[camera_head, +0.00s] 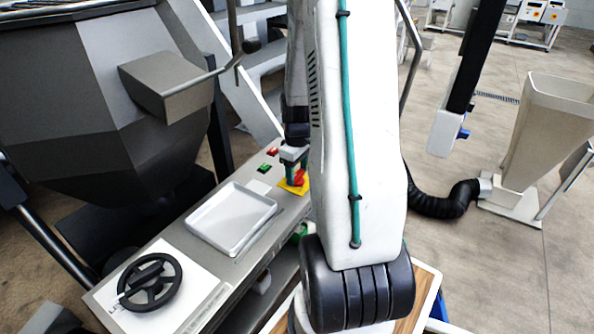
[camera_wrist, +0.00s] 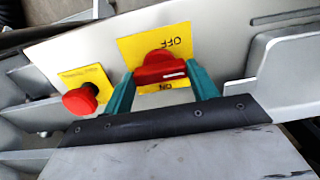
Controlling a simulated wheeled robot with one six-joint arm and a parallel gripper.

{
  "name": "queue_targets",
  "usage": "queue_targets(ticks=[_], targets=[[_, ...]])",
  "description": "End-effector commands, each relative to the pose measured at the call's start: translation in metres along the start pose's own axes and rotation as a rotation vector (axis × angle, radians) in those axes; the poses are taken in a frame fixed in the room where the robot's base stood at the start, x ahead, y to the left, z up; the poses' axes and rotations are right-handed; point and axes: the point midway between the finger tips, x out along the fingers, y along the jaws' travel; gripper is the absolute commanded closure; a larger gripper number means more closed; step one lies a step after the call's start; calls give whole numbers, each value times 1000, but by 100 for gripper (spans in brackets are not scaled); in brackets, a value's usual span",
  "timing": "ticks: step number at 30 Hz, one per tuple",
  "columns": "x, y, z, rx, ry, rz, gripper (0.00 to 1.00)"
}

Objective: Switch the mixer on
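The red rotary switch (camera_wrist: 160,68) sits on a yellow plate (camera_wrist: 182,40) marked OFF and ON, with the letters upside down in the wrist view. Its handle lies roughly crosswise in the picture, with a white mark near its right end. My gripper (camera_wrist: 161,76) has its teal fingers on either side of the handle, with narrow gaps that make contact hard to judge. In the head view my gripper (camera_head: 293,165) is at the red switch (camera_head: 300,177) on the machine's panel, and my arm hides part of the area.
A red emergency-stop button (camera_wrist: 80,101) on a yellow plate is left of the switch in the wrist view. The head view shows red and green buttons (camera_head: 267,160), a pale tray (camera_head: 232,217), a black handwheel (camera_head: 150,282) and a large grey hopper (camera_head: 95,100).

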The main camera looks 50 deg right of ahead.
Motion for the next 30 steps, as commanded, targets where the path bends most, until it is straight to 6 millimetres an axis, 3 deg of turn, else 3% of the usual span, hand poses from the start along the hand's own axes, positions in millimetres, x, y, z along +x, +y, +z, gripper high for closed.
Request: queue_targets(ticks=[11,30], targets=[[-1,1,0,99,1,2,65],[-1,1,-1,669,3,2,65]])
